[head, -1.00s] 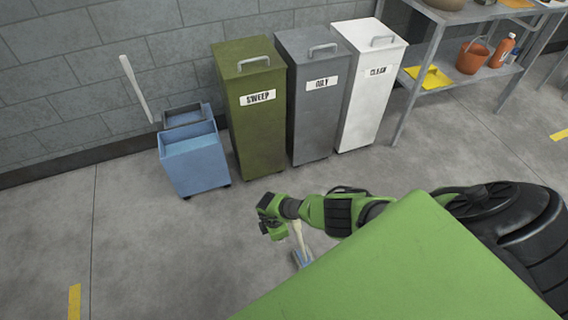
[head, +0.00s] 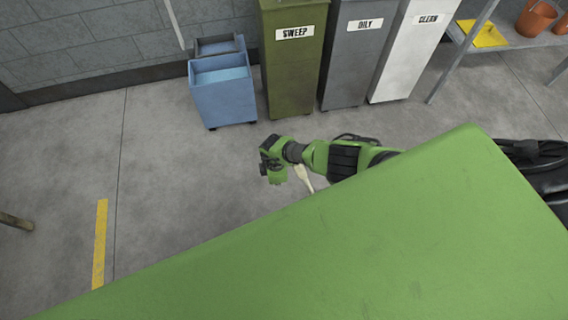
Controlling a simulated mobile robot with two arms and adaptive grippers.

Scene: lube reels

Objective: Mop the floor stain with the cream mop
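My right gripper (head: 272,165) is in the middle of the head view, above the floor and in front of the bins. A cream shaft (head: 304,178), which looks like the cream mop, shows just under its wrist. Its upper part is hidden behind my wrist, and its lower end behind a large green part of my own body. It keeps its place relative to the gripper, so the gripper appears shut on it, though the fingertips are not clear. My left gripper is not in view. No floor stain can be made out.
A blue bucket (head: 224,103) with a pale handle (head: 172,22) stands by the wall. Beside it stand the green SWEEP bin (head: 292,75), the grey OILY bin (head: 355,65) and the white CLEAN bin (head: 412,60). A shelf holds a yellow item (head: 482,35). Floor at left is mostly clear.

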